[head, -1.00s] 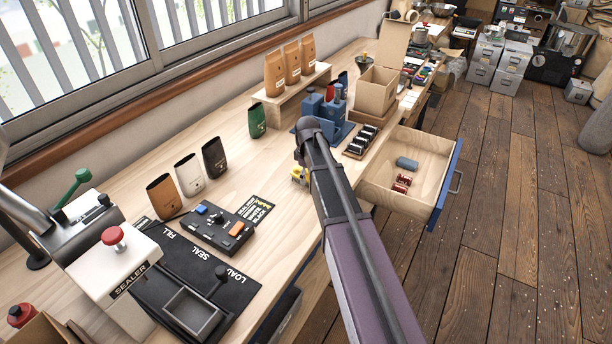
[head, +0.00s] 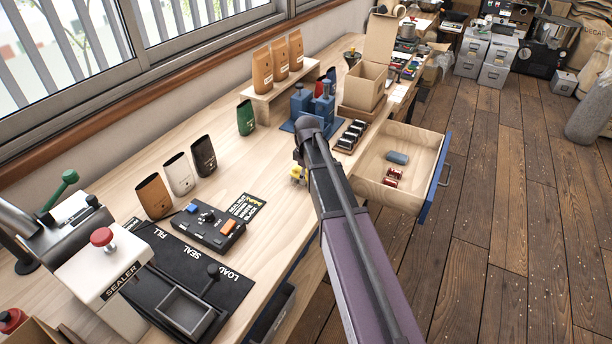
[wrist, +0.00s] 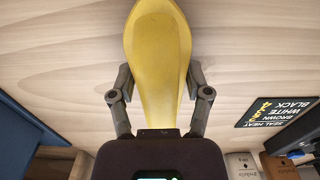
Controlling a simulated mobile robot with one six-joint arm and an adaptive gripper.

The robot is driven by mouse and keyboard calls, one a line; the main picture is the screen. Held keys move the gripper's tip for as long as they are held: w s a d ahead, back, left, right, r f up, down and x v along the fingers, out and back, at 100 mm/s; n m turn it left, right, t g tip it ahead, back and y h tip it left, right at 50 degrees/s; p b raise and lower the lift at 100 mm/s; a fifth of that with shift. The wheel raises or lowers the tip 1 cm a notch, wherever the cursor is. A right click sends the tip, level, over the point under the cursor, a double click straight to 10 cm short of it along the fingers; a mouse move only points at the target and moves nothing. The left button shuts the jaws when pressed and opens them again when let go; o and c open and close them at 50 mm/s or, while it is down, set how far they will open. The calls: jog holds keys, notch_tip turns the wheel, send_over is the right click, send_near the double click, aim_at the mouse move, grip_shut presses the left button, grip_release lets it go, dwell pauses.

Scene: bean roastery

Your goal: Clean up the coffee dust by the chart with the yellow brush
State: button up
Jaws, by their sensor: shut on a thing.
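The yellow brush (wrist: 157,40) fills the top middle of the wrist view, with my gripper (wrist: 160,78) shut on it, one finger on each side. In the head view my arm hides most of the gripper, and only a small yellow part of the brush (head: 297,173) shows beside it. The chart (head: 247,207), a black card with heat settings, lies on the bench to the left of the gripper; it also shows at the right of the wrist view (wrist: 280,108). I cannot make out any coffee dust in either view.
A control box (head: 208,228) and the sealer (head: 103,262) stand left of the chart. Standing bags (head: 180,174) are behind it. A blue press (head: 315,105) stands beyond my gripper. An open drawer (head: 425,150) juts out at the right. Bench between chart and press is clear.

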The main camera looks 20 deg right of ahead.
jog(key=shift+r+p, duration=2.95)
jog(key=shift+p, duration=0.05)
jog(key=shift+r, duration=0.1)
jog(key=shift+r+p, duration=1.45)
jog(key=shift+p, duration=0.05)
jog(key=shift+a, duration=0.1)
